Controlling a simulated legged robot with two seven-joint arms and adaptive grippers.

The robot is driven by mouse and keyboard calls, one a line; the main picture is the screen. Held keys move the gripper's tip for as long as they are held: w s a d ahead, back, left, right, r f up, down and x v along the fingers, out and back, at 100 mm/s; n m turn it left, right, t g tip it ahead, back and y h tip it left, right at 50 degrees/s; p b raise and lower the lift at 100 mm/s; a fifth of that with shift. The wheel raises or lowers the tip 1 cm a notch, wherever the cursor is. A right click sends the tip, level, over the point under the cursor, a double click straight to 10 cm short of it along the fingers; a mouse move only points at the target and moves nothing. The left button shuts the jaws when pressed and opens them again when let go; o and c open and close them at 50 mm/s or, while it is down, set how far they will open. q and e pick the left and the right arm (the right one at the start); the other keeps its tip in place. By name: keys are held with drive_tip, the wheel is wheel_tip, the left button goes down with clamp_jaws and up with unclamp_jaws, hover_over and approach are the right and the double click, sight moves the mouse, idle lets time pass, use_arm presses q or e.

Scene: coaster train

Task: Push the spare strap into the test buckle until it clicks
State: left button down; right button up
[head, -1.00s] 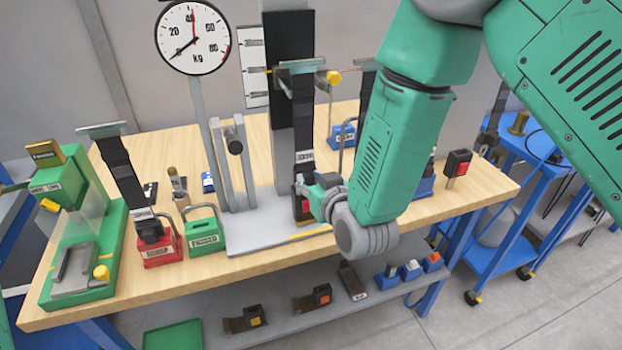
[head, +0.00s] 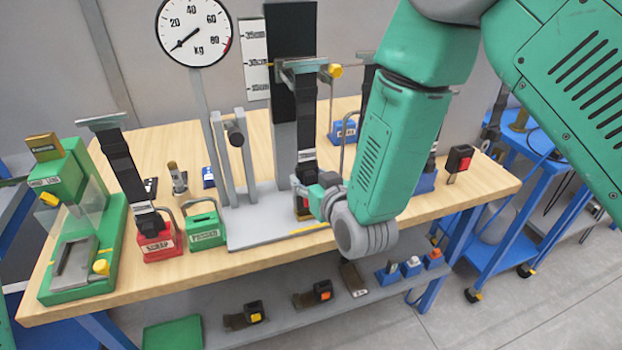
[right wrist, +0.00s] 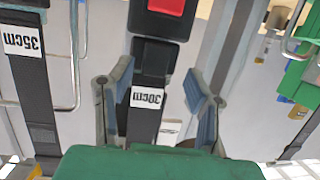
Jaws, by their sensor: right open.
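A black strap (head: 307,115) with a white label hangs from a metal bar in front of the dark upright of the test rig. Its lower end is at a dark buckle (head: 302,203), partly hidden by my right gripper (head: 318,196). In the right wrist view, the strap (right wrist: 145,118), labelled 30cm, runs between the blue-padded fingers of the right gripper (right wrist: 158,82), which is open. The buckle's red button (right wrist: 165,6) is at the top edge. I cannot tell whether the tongue is fully seated. My left gripper is not in view.
A red block (head: 160,243) with another black strap and a green block (head: 204,230) stand left of the rig's grey base (head: 270,233). A green press (head: 82,250) is at far left. A dial (head: 194,32) hangs behind. A blue cart (head: 500,240) is at right.

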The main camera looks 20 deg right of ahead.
drive_tip(key=shift+s, duration=0.1)
drive_tip(key=v, duration=1.1)
drive_tip(key=shift+s, duration=0.3)
drive_tip(key=s+d+f+g+b, duration=0.2)
drive_tip(key=s+f+g+b, duration=0.15)
drive_tip(key=f, duration=0.65)
drive_tip(key=s+d+f+g+b, duration=0.2)
drive_tip(key=s+f+g, duration=0.15)
drive_tip(key=f, duration=0.65)
drive_tip(key=s+d+f+g+b, duration=0.2)
drive_tip(key=s+d+f+g, duration=0.1)
drive_tip(key=s+f, duration=0.4)
drive_tip(key=s+d+f+g+h+b, duration=0.1)
drive_tip(key=s+d+f+g+b, duration=0.1)
drive_tip(key=s+f, duration=0.6)
drive_tip(key=s+d+g, duration=0.1)
drive_tip(key=s+g, duration=0.1)
drive_tip(key=shift+s+d+h, duration=0.3)
drive_tip(key=shift+s+d, duration=0.1)
drive_tip(key=shift+w+f, duration=0.15)
